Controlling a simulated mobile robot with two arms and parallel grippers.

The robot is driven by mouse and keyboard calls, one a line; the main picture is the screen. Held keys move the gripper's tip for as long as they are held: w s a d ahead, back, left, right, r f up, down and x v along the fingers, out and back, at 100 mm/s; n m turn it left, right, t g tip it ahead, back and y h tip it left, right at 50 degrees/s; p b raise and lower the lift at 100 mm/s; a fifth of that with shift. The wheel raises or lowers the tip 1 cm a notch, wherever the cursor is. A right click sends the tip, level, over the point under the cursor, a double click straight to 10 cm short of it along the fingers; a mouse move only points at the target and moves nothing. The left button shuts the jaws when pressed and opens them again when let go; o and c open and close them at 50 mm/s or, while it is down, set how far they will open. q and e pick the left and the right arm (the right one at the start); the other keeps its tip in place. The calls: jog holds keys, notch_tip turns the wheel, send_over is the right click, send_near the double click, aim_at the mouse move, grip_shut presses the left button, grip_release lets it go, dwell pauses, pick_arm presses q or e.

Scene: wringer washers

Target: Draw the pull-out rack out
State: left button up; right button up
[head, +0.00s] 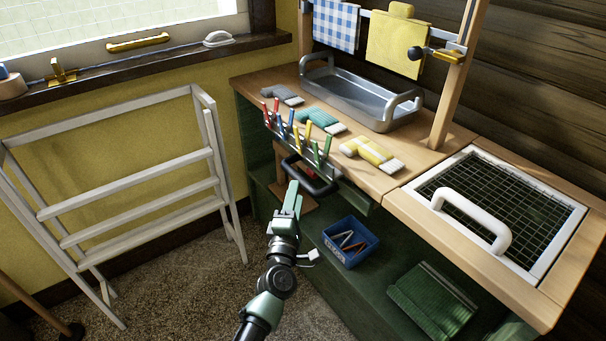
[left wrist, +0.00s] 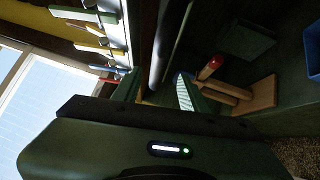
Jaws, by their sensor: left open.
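A dark looped handle (head: 309,178) sticks out at the front of the counter, below a metal rail (head: 300,150) that carries several coloured pegs. I take it as the pull-out rack's handle; the rack body behind it is mostly hidden. My left gripper (head: 292,190) is open, its fingertips close to the handle's left side. In the left wrist view, the dark handle bar (left wrist: 166,45) lies ahead of the gap between the fingers (left wrist: 160,92); I cannot tell whether they touch it. My right gripper is not in view.
A white drying frame (head: 130,185) stands to the left. A white-framed mesh panel with a handle (head: 472,217) lies at the right. Carpet floor shows left of my arm.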

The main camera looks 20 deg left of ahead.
pick_arm(q)
jog(key=w+a+r, duration=0.1)
jog(key=w, duration=0.7)
jog(key=shift+w+r+b, duration=0.25)
jog(key=shift+w+b, duration=0.15)
jog(key=shift+b, duration=0.05)
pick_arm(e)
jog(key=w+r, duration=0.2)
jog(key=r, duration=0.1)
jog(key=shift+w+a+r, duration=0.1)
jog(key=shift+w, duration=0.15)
pick_arm(q)
jog(key=shift+a, duration=0.1)
grip_shut()
jog(key=shift+f, duration=0.1)
